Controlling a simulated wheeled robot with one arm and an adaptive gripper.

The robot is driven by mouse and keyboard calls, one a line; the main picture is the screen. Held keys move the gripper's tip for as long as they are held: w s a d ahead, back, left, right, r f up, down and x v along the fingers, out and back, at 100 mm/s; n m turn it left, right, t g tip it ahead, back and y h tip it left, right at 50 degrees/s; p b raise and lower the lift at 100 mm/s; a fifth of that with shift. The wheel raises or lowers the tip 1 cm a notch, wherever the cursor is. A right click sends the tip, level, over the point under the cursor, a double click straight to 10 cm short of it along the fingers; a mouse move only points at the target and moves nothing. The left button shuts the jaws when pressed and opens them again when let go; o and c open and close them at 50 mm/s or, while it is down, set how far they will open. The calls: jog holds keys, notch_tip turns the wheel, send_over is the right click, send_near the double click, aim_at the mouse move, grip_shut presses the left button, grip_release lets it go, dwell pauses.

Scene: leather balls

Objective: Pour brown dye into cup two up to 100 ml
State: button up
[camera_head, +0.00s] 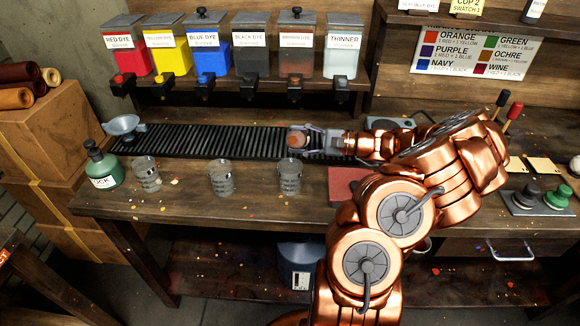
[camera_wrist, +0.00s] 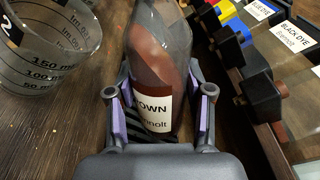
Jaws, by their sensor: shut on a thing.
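My gripper (camera_head: 305,140) is shut on a clear bottle (camera_wrist: 158,60) with a partly hidden label ending in "OWN". Brown shows inside the bottle. The bottle (camera_head: 297,140) also shows in the head view, over the black slatted strip; I cannot tell whether it touches the strip. A clear cup marked 2 (camera_wrist: 45,50), with ml lines, is left of the bottle in the wrist view and looks empty. The right cup (camera_head: 289,177) stands just in front of my gripper.
Dye dispensers with taps line the back, including the brown dye one (camera_head: 296,60). The slatted strip (camera_head: 210,143) is clear to the left.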

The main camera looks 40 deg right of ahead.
jog(key=shift+w+d+r+n+b, duration=0.2)
jog(key=shift+r+n+b, duration=0.2)
jog(key=shift+n+b, duration=0.6)
dwell(0.9)
jog(key=shift+d+f+n+b, duration=0.15)
jog(key=shift+n+b, duration=0.55)
jog(key=shift+b, duration=0.85)
dwell(0.3)
jog(key=shift+s+a+r+n+b, duration=0.25)
jog(key=shift+r+n+b, duration=0.35)
jog(key=shift+b, duration=0.85)
jog(key=shift+a+r+n+h+b, duration=0.25)
jog(key=shift+r+n+b, duration=0.55)
jog(key=shift+b, duration=1.15)
dwell(0.9)
